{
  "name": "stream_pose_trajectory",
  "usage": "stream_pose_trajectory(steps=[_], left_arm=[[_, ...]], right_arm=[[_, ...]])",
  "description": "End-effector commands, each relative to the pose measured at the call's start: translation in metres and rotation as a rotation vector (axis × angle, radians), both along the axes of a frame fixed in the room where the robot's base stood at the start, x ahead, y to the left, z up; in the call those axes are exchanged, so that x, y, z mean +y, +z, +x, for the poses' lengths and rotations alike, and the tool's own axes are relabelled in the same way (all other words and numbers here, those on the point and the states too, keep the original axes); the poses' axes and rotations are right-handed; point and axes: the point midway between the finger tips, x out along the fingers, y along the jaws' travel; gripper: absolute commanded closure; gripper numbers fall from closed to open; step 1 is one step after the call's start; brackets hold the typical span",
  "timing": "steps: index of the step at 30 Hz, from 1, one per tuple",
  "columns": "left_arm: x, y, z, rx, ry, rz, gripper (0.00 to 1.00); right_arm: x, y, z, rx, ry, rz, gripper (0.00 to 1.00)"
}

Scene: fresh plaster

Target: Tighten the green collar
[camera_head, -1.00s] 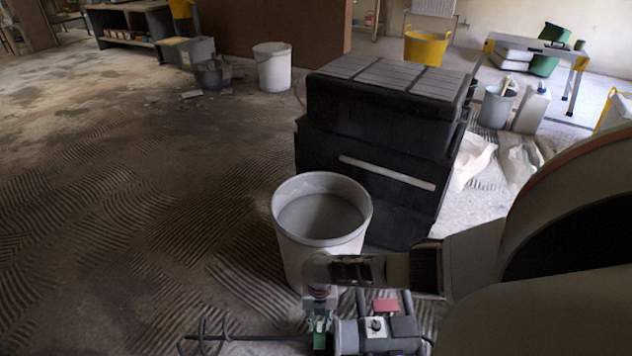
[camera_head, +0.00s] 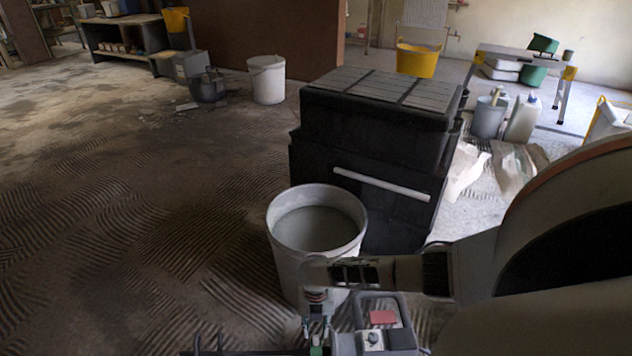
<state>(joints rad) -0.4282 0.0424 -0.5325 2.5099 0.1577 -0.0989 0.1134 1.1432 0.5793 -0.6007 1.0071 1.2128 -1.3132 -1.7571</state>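The green collar (camera_head: 316,351) shows as a small green patch at the bottom edge of the head view, on the stirring shaft (camera_head: 250,353) of a mixer power tool (camera_head: 374,338). The tool lies on its side in front of the white bucket, cut off by the lower edge. My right gripper (camera_head: 316,334) points down just above the collar, its two fingers a little apart. Whether they touch the collar is too small to tell. My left gripper is not in view.
A white bucket of grey mix (camera_head: 318,234) stands behind my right wrist. A large black tool box (camera_head: 365,209) stands behind it. The ridged floor (camera_head: 130,250) is clear on the left.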

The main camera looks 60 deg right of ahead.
Motion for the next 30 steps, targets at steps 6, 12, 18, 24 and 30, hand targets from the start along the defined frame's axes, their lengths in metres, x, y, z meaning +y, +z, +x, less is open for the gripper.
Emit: stream_pose_trajectory(steps=[6,12,18,24,30], left_arm=[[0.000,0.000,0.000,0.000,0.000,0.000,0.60],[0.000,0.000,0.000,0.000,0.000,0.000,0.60],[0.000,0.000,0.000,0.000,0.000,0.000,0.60],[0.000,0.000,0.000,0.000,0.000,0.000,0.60],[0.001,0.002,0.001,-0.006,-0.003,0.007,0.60]], right_arm=[[-0.004,0.038,0.002,-0.002,0.003,-0.002,0.71],[-0.006,0.066,0.004,0.000,0.002,-0.001,0.71],[-0.006,0.078,0.004,0.002,0.002,0.000,0.71],[-0.006,0.079,0.004,0.002,0.001,0.000,0.71],[-0.007,0.075,0.000,0.007,-0.008,-0.020,0.71]])
